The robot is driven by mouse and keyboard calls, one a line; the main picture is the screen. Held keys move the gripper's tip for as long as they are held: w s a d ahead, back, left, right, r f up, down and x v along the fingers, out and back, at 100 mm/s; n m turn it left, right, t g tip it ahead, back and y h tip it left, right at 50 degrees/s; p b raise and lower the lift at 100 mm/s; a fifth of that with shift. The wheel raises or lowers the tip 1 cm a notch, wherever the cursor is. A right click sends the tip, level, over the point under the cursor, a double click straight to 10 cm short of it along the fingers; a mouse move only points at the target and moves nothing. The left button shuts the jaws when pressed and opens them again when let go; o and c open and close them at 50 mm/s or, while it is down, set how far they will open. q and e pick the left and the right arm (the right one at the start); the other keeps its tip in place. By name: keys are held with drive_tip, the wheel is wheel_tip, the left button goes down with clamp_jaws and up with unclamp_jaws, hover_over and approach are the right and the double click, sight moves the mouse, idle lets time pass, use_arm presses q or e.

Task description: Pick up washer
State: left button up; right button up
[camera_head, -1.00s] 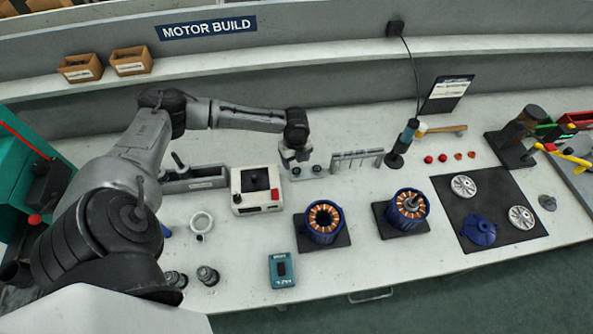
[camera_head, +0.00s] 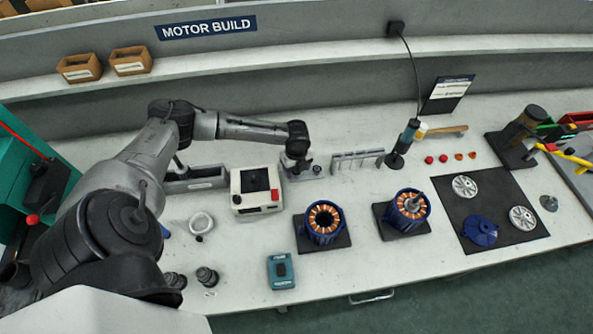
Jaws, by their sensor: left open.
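My left gripper (camera_head: 295,168) points down at a small grey holder (camera_head: 312,175) behind the middle of the bench, right beside the white control box. It is open. Its fingers are small and dark here, and they partly hide the left end of the holder. A dark round piece on the holder's right end stays in view. I cannot make out a washer for certain; it may be on the holder, hidden by the gripper. My right gripper is out of view.
The white box (camera_head: 256,190) with a red button stands just left of the holder. A small rack (camera_head: 358,162) is to its right. Two blue stators (camera_head: 323,222) (camera_head: 408,209) sit on dark pads in front. A dark mat (camera_head: 495,236) holds end covers at right.

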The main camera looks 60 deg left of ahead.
use_arm(q)
drive_tip(key=shift+f, duration=0.2)
idle(0.3)
drive_tip(key=c, duration=0.8)
